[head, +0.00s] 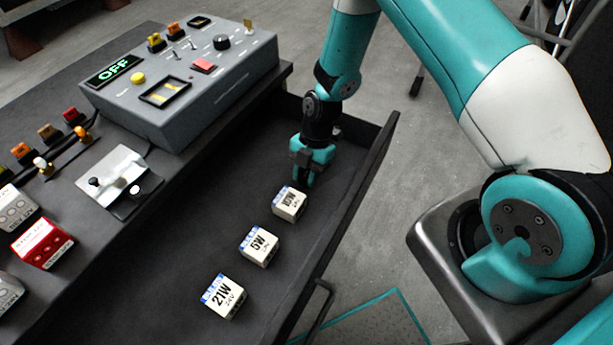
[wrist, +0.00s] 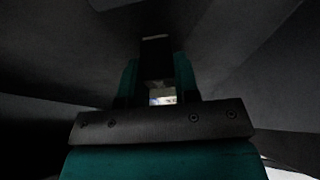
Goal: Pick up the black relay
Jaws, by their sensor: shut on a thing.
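My gripper (head: 304,176) points down inside the open drawer, near its far end, behind the white box marked 10W. In the wrist view its two teal fingers (wrist: 157,72) are closed on a dark block, the black relay (wrist: 155,48), which shows between the fingertips. A small bright patch shows through the gap below it. In the head view the relay is hidden by the fingers or too dark to make out. I cannot tell whether it touches the drawer floor.
The drawer holds three white boxes: 10W (head: 290,203), 5W (head: 259,246) and 21W (head: 224,297). The drawer's front wall (head: 350,195) stands close to the right of my gripper. A grey control box (head: 185,85) with an OFF display sits on the bench at left.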

